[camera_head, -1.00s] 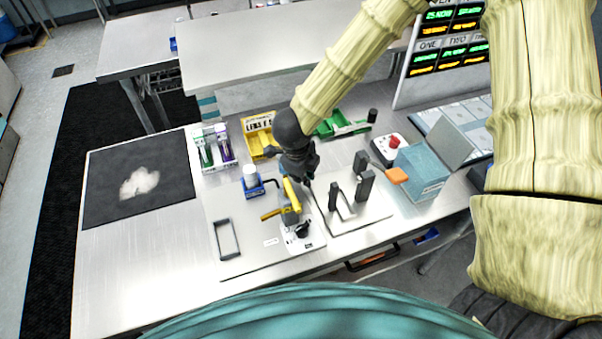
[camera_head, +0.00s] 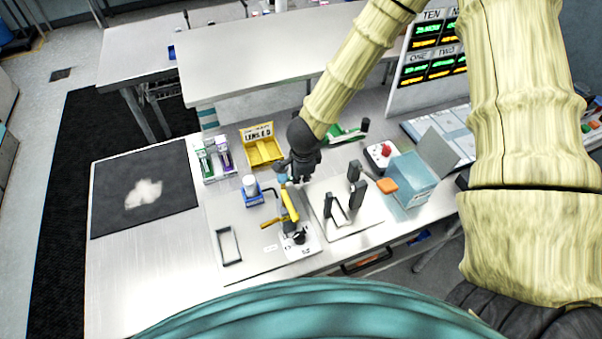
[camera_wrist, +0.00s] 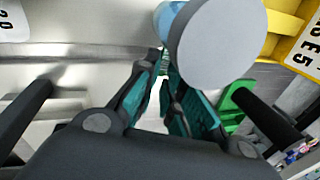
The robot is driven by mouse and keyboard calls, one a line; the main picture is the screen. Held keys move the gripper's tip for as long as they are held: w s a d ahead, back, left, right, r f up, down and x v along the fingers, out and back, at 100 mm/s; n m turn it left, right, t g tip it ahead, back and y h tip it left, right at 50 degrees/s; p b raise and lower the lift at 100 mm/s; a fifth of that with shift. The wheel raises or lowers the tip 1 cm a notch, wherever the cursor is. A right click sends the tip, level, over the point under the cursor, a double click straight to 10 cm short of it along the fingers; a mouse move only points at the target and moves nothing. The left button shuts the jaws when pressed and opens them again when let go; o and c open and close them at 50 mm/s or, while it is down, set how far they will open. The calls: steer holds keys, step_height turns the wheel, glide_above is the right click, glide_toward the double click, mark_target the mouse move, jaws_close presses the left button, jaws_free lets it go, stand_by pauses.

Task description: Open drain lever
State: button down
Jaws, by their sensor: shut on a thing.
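My gripper (camera_head: 290,172) is above the workbench, behind a yellow fixture (camera_head: 289,203). In the wrist view, the fingers (camera_wrist: 163,66) are nearly together. A cylinder with a pale round end and light-blue side (camera_wrist: 222,42) sits at the fingertips and covers part of the right finger; the gripper is shut on it. A small light-blue part of it shows in the head view (camera_head: 282,178). The yellow fixture has an upright part and a yellow arm (camera_head: 273,221) reaching left, above a white base with a black knob (camera_head: 299,238). Which part is the drain lever is unclear.
A white jar in a blue holder (camera_head: 252,190) stands left of the fixture. A yellow bin (camera_head: 262,150) is behind. Black uprights (camera_head: 354,185) and a pale-blue box (camera_head: 409,178) stand to the right. The bench's left front is clear.

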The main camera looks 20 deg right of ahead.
stand_by(0.4)
steer(key=c, duration=1.5)
jaws_free()
steer(key=shift+w, duration=0.1)
steer(key=shift+r, duration=0.1)
steer(key=shift+v, duration=5.85)
